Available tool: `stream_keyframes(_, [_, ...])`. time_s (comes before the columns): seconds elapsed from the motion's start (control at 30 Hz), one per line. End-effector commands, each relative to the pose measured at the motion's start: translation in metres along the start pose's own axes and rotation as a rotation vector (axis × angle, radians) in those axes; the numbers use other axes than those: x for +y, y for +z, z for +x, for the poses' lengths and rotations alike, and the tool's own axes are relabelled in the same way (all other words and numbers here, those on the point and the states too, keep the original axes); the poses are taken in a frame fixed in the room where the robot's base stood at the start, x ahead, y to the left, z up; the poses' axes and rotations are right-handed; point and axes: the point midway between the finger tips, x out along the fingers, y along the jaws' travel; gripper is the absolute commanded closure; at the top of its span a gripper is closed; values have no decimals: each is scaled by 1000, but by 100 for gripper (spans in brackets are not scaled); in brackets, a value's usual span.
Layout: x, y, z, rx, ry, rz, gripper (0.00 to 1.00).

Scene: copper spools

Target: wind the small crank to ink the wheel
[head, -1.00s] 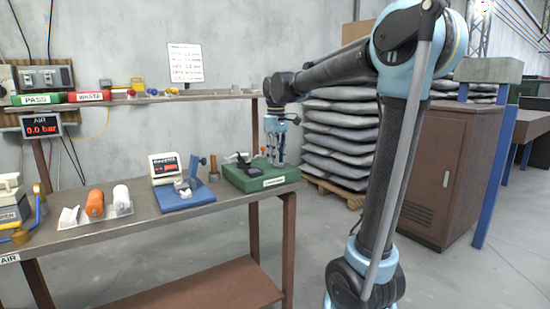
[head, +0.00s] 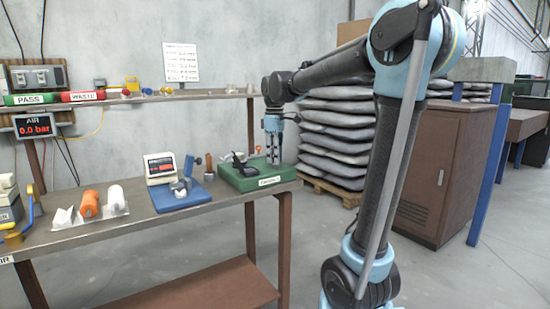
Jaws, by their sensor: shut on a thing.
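A green box (head: 262,184) with a label on its front sits at the right end of the workbench. A small black device (head: 240,160) stands on its top left. My gripper (head: 273,162) points down over the right part of the box top. Its fingers are close together, shut on the small crank, which is too small and too covered by the fingers to make out. A small orange-red knob (head: 258,149) shows just left of the fingers. I cannot make out the inked wheel.
On the workbench (head: 140,222), left of the box, are a blue-based device (head: 182,198) with a screen, a brown-handled tool (head: 209,168), and a tray with an orange spool (head: 89,204) and a white spool (head: 116,196). A shelf (head: 185,97) runs behind.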

Motion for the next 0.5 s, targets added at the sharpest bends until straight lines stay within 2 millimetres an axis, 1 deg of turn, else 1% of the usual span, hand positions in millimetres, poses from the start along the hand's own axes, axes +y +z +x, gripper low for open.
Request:
stream_keyframes(0.03, [4,0,-1,1,9,3,100])
stream_keyframes(0.1, [4,0,-1,1,9,3,100])
stream_keyframes(0.13, [4,0,-1,1,9,4,80])
stream_keyframes(0.17, [4,0,-1,1,9,4,73])
stream_keyframes(0.2, [4,0,-1,1,8,3,64])
stream_keyframes(0.23, [4,0,-1,1,7,3,62])
stream_keyframes(0.5, [2,0,-1,1,4,2,62])
